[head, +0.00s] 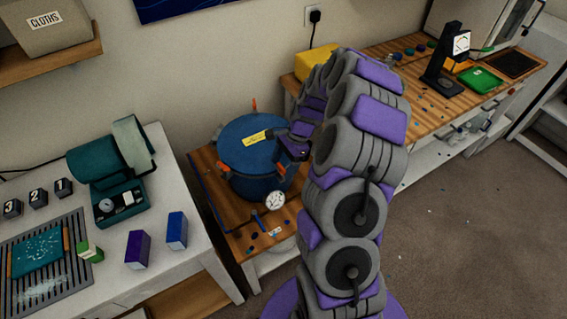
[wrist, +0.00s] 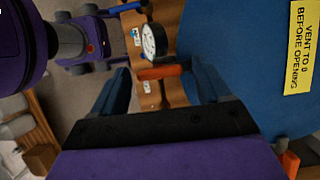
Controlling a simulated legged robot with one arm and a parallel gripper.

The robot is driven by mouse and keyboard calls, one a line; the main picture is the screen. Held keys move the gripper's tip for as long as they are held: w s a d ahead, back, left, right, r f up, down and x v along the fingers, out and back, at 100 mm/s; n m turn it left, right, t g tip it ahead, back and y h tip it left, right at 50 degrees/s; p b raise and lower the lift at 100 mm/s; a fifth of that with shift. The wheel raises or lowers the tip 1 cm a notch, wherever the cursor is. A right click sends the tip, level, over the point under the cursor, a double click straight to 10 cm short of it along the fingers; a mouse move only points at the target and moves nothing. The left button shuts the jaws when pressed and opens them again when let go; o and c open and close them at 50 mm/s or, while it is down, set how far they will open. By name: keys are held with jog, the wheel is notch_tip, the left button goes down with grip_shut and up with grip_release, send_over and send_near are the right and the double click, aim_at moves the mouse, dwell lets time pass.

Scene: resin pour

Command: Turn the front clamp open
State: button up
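The blue pressure pot (head: 240,150) stands on a wooden bench, with a yellow label (head: 257,138) on its lid reading "VENT TO 0 BEFORE OPENING". The orange front clamp (head: 281,168) shows just above the white gauge (head: 274,199). In the wrist view this clamp (wrist: 163,72) lies between and just beyond the fingertips, with the gauge (wrist: 154,41) behind it. My gripper (wrist: 160,72) is open, its fingers apart on either side of the clamp; contact is not visible. In the head view my gripper (head: 291,147) is at the pot's right side, fingers hard to make out.
Other orange clamps sit at the pot's back (head: 254,105) and left (head: 223,171); one also shows low in the wrist view (wrist: 290,163). A white table (head: 190,240) with teal equipment stands left. A yellow box (head: 309,64) is behind my arm.

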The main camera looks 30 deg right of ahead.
jog(key=c, duration=0.9)
jog(key=n+g+p, duration=0.1)
jog(key=n, duration=0.1)
jog(key=n+p, duration=0.2)
jog(key=shift+w+r+n+g+h, duration=0.1)
jog(key=shift+w+n+g+h, duration=0.1)
jog(key=shift+n+g+h, duration=0.15)
jog(key=n+p, duration=0.1)
jog(key=n, duration=0.1)
jog(key=n+g+h+p, duration=0.1)
jog(key=n, duration=0.1)
jog(key=shift+a+n+g, duration=0.15)
jog(key=shift+n+g, duration=0.1)
jog(key=shift+n, duration=0.1)
jog(key=n, duration=0.2)
jog(key=n+h+p, duration=0.1)
jog(key=n, duration=0.1)
jog(key=shift+w+a+g+h, duration=0.15)
jog(key=shift+g+h, duration=0.1)
jog(key=shift+g, duration=0.15)
jog(key=shift+n+h+p, duration=0.7)
jog(key=shift+n+p, duration=0.2)
jog(key=shift+n, duration=1.3)
